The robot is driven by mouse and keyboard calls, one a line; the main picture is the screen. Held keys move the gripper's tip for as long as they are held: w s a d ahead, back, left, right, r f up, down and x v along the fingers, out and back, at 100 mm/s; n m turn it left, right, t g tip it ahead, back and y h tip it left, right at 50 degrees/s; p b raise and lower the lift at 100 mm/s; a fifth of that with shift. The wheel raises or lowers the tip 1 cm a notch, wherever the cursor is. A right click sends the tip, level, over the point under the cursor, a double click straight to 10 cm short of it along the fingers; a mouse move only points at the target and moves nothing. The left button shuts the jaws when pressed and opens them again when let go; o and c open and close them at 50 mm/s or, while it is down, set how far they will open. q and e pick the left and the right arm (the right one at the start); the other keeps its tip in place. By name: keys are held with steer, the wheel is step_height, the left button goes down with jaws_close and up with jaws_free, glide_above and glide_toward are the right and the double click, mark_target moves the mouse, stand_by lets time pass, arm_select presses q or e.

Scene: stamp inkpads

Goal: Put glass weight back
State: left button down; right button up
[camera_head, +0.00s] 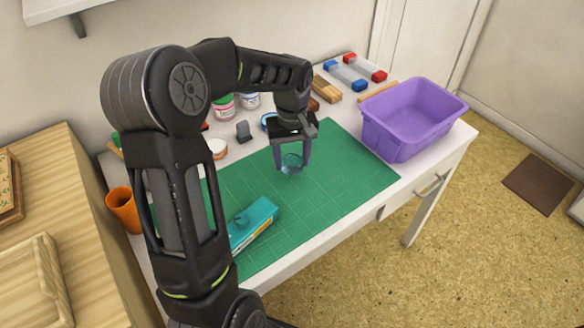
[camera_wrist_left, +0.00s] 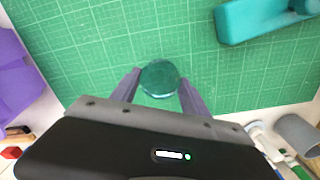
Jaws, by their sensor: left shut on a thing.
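The glass weight (camera_head: 291,164) is a small clear, greenish-blue round piece. It is between the fingers of my left gripper (camera_head: 292,160), over the green cutting mat (camera_head: 336,178). In the left wrist view the glass weight (camera_wrist_left: 159,79) shows as a round disc at the tips of the two grey fingers of my left gripper (camera_wrist_left: 160,84). The left gripper is shut on it. I cannot tell whether the weight touches the mat or hangs just above it. My right gripper is not in view.
A teal box-like object (camera_head: 254,222) lies on the mat's near part. A purple bin (camera_head: 412,118) stands at the table's right end. Jars (camera_head: 224,107), a wooden block (camera_head: 327,90) and red and blue-ended pieces (camera_head: 345,76) line the back. An orange cup (camera_head: 124,209) stands left.

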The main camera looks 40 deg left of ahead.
mark_target(292, 169)
arm_select(q)
steer(key=shift+f, duration=0.1)
steer(key=shift+f, duration=1.75)
steer(key=shift+f, duration=0.2)
steer(key=c, duration=0.6)
jaws_free()
steer(key=shift+o, duration=0.2)
steer(key=shift+r, duration=0.1)
